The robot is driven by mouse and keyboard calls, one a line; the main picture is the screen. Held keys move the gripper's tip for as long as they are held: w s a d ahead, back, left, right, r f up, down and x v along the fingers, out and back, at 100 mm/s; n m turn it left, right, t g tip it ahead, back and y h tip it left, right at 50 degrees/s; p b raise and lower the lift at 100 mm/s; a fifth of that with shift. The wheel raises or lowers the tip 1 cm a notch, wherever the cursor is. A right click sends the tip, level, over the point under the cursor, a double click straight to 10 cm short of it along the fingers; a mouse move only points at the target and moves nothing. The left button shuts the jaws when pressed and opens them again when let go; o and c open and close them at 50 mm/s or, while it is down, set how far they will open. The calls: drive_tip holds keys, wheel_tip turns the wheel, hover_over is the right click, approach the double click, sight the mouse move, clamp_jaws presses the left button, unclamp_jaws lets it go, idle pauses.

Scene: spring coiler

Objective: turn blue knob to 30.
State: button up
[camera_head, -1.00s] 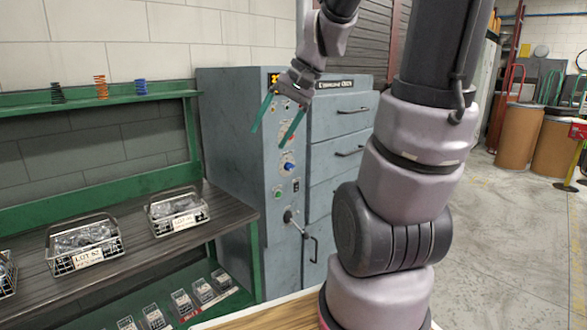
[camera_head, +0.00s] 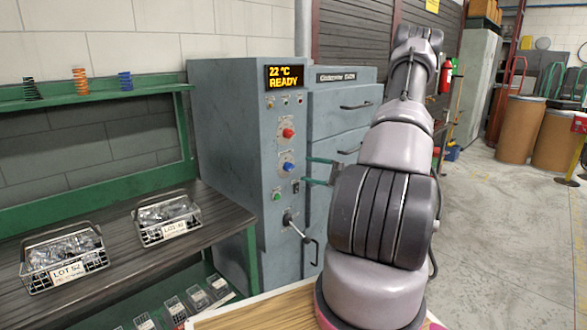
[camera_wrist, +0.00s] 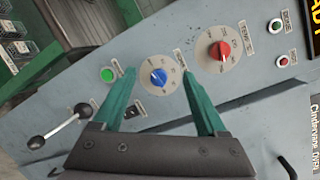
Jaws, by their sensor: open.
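The blue knob (camera_head: 288,167) sits on the front panel of the grey machine (camera_head: 228,165), below the red knob (camera_head: 288,133). In the wrist view the blue knob (camera_wrist: 158,77) has a pale round dial, and its numbers are too small to read. My gripper (camera_head: 306,170) has two green fingers and is open and empty. It is just right of the blue knob in the head view. In the wrist view my gripper (camera_wrist: 158,72) has its fingertips on either side of the blue knob; I cannot tell whether they touch it.
The display (camera_head: 284,77) reads 22 °C READY. A green button (camera_wrist: 107,74) and a lever (camera_head: 295,226) lie below the blue knob. Drawers (camera_head: 340,125) are to the right of the panel. A bench with wire baskets (camera_head: 64,262) stands at the left.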

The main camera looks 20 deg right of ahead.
sight(289, 167)
drive_tip(key=d+f+m+t+h, duration=0.1)
drive_tip(key=d+f+m+h, duration=0.1)
drive_tip(key=d+f, duration=0.1)
drive_tip(key=x, duration=1.1)
drive_tip(key=shift+d+r, duration=0.15)
drive_tip(key=shift+d, duration=0.05)
drive_tip(key=shift+w, duration=0.15)
clamp_jaws()
